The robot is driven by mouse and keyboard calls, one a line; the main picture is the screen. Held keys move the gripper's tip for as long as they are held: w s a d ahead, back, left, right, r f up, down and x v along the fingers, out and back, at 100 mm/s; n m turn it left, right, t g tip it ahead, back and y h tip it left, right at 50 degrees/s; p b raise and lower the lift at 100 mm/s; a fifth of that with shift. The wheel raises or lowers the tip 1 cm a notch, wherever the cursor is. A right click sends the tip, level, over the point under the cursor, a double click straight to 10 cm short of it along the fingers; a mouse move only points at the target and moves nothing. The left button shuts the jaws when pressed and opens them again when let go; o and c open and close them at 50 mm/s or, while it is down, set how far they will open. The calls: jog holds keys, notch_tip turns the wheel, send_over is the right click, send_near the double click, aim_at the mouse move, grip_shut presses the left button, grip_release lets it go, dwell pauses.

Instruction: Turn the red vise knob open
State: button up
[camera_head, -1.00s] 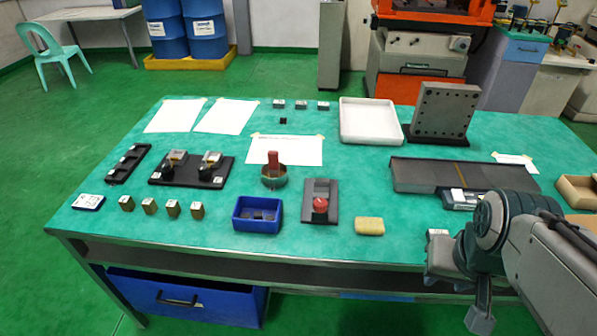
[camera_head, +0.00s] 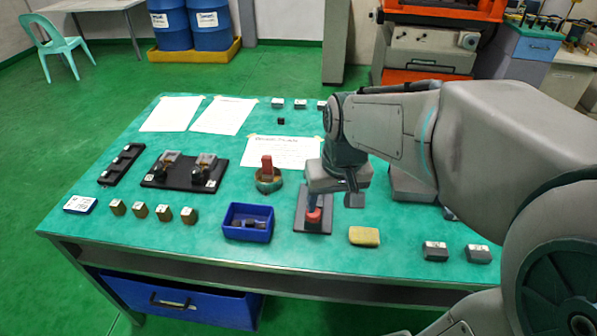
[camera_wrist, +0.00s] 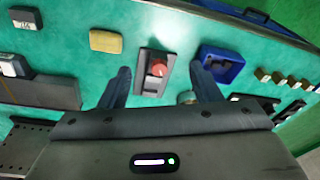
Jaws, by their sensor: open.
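The red vise knob (camera_head: 313,216) sits on the near part of a dark vise plate (camera_head: 302,226) on the green table. In the wrist view the round knob (camera_wrist: 157,68) lies between the two fingers in the picture, on the dark vise (camera_wrist: 146,86). My gripper (camera_head: 334,203) is open and empty above the vise; in the head view one finger overlaps the plate just behind the knob. The fingers also show in the wrist view (camera_wrist: 160,69), apart from the knob. My arm hides part of the vise's far end in the head view.
A blue bin (camera_head: 247,222) with dark pieces stands left of the vise. A yellow sponge (camera_head: 364,236) lies to its right. A bowl with a red-handled item (camera_head: 267,180) stands behind left. Two grey blocks (camera_head: 435,251) sit near the front right.

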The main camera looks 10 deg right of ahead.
jog(key=w+f+g+p, duration=0.2)
jog(key=w+f, duration=0.1)
jog(key=w, duration=0.9)
jog(key=f, duration=0.9)
jog(key=f+p, duration=0.1)
jog(key=f, duration=0.4)
jog(key=shift+w+f, duration=0.1)
jog(key=shift+w, duration=0.15)
jog(key=c, duration=1)
